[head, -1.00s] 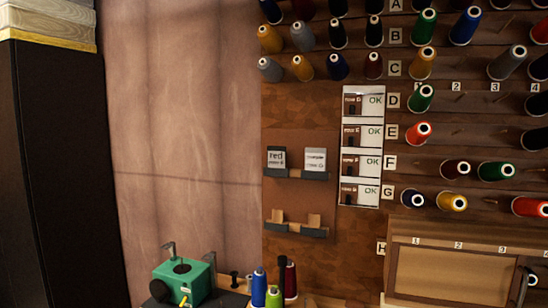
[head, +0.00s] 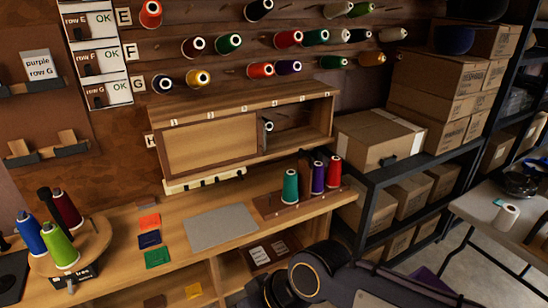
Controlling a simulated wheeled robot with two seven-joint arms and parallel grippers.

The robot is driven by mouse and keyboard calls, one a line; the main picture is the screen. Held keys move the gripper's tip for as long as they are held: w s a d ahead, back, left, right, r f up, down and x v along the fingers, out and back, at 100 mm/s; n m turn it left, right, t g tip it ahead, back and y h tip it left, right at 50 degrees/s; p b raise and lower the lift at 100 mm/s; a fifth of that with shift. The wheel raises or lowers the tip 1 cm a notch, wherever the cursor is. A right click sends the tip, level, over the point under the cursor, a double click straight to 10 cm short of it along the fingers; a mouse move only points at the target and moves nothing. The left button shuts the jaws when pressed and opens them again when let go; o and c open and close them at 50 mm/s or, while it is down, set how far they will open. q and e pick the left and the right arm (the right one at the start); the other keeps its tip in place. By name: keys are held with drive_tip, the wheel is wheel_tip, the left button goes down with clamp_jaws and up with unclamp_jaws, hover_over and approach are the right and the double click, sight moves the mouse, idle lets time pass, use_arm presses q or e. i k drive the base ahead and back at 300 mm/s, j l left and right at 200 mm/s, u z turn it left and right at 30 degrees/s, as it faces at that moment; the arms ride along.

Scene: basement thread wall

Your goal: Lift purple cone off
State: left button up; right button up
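A purple cone (head: 318,178) stands upright on a wooden stand (head: 288,207) on the bench, between a teal cone (head: 290,187) and a red cone (head: 333,172). A card reading "purple row G" (head: 38,66) is on the board at the left. Part of my dark arm shows at the bottom, below the stand, without visible fingers. Neither gripper is in view.
A turntable (head: 95,243) with blue, green and dark red cones stands at the bench's left. A grey mat (head: 222,228) and coloured swatches lie in the middle. A wooden cabinet (head: 240,135) hangs above. Boxes (head: 378,140) fill shelving at the right.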

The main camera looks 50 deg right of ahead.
sight(317, 182)
drive_tip(key=z, duration=1.95)
